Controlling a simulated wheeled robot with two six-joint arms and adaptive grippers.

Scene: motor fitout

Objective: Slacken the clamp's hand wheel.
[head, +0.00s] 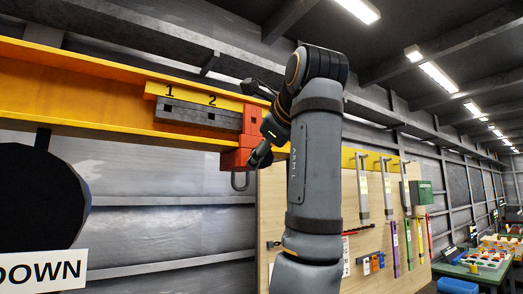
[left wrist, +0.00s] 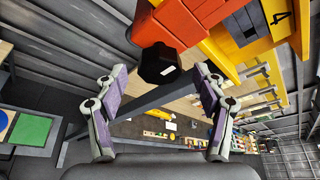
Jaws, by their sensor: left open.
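The red clamp (head: 234,159) sits on the yellow overhead beam (head: 100,95), at the right end of a dark grey bar (head: 190,114). A metal hook hangs below it. In the left wrist view the clamp (left wrist: 180,22) is at the top, with the black faceted hand wheel (left wrist: 160,64) projecting from it towards the gripper. My left gripper (left wrist: 157,88) is open, its two fingers spread either side of the wheel's line, with gaps showing on both sides. In the head view my left gripper (head: 262,143) is beside the clamp and the wheel cannot be made out. My right gripper is not in view.
The beam's plate carries the numbers 1 and 2. A tool board (head: 345,200) with hanging tools is behind my arm. A black disc (head: 40,190) and a DOWN sign (head: 42,272) are at left. A green workbench (head: 475,270) stands far right.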

